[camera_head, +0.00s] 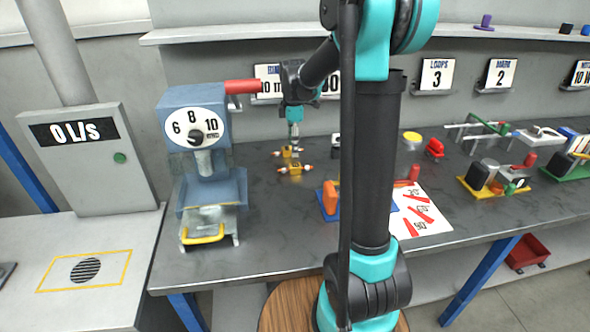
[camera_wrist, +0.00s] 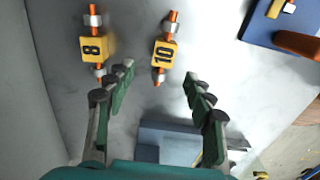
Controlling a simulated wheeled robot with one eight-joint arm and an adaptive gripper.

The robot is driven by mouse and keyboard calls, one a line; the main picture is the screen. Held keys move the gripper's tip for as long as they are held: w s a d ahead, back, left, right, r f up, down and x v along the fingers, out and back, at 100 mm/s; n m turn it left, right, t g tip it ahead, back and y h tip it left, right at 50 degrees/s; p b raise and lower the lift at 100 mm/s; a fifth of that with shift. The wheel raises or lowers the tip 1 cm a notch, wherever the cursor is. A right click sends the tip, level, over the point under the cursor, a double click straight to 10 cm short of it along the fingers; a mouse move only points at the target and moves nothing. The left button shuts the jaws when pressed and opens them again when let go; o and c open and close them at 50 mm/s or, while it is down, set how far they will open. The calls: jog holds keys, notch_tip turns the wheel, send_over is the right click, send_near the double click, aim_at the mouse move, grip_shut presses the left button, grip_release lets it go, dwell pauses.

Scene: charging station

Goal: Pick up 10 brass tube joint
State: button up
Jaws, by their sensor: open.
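The 10 brass tube joint (camera_wrist: 163,54) is a yellow block marked 10, with orange tube ends and silver collars. It lies on the grey bench, just beyond and between my open fingertips in the wrist view. In the head view it appears to be the nearer of two joints (camera_head: 292,169). My gripper (camera_wrist: 160,76) is open and empty, with a finger on each side below the block in the picture. In the head view my gripper (camera_head: 293,138) points down above the joints; its fingertips are hard to make out.
A similar joint marked 8 (camera_wrist: 93,50) lies close left of the 10 joint in the wrist view. A blue press (camera_head: 205,140) with a red handle stands left. A blue fixture with an orange part (camera_head: 329,200) stands to the right. Bench between is bare.

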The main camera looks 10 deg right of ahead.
aim_at(295, 165)
jog(key=shift+s+d+f, duration=0.15)
jog(key=shift+f, duration=1.7)
jog(key=shift+s+d+f, duration=0.1)
jog(key=shift+s+f, duration=0.05)
jog(key=shift+f, duration=1.7)
grip_shut()
